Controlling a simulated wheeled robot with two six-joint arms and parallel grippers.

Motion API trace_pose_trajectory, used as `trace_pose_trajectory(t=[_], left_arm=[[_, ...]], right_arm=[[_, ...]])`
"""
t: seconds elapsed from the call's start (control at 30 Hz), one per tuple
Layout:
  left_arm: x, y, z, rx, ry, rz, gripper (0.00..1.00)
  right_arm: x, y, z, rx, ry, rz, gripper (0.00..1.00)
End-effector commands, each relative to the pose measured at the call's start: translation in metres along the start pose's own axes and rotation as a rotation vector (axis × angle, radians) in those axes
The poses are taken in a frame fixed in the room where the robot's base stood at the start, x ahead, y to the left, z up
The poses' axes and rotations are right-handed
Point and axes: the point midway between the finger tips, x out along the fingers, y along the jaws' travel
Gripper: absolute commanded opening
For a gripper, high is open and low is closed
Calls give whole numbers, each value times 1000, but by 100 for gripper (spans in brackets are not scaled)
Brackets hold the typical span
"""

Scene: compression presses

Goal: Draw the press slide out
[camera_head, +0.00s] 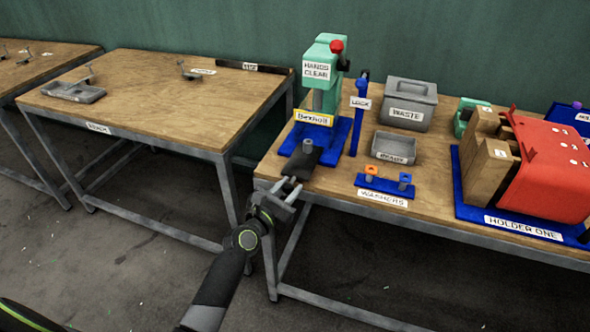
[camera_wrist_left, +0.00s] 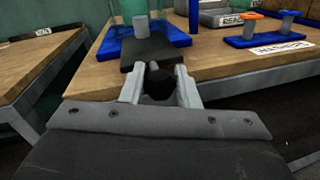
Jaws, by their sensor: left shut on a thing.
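The green press (camera_head: 322,92) with a red knob and a "HANDS CLEAR" sign stands on a blue base (camera_head: 340,138) at the left end of the right table. Its black press slide (camera_head: 302,160) reaches out from the base toward the table's front edge. The slide also shows in the left wrist view (camera_wrist_left: 165,50), with a dark round handle (camera_wrist_left: 158,88) at its near end. My left gripper (camera_head: 290,187) is shut on this handle, one finger on each side. My right gripper is not in view.
Right of the press stand a blue lock post (camera_head: 359,120), a waste bin (camera_head: 409,103), a grey tray (camera_head: 393,148) and a washer rack (camera_head: 384,185). A red holder unit (camera_head: 545,165) fills the right end. The left table (camera_head: 150,100) is mostly clear.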

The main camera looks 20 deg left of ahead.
Motion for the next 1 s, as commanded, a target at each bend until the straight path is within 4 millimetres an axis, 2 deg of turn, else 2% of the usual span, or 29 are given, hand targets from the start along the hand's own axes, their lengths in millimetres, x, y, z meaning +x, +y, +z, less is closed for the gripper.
trace_pose_trajectory(t=[0.03, 0.17, 0.5, 0.53, 0.67, 1.0], left_arm=[[-8, -2, 1, -1, 2, 0, 0], [-19, -4, 1, 0, 0, 0, 0], [-21, -4, 1, 1, -1, 0, 0], [-21, -4, 1, 1, -1, 0, 31], [-21, -4, 1, 1, -1, 0, 48], [-24, -4, 1, 1, 0, 0, 48]], right_arm=[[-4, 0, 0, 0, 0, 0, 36], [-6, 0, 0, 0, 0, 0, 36], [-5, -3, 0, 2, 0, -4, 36], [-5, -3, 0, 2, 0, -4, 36], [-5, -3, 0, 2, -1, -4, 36], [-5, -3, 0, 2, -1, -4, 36]])
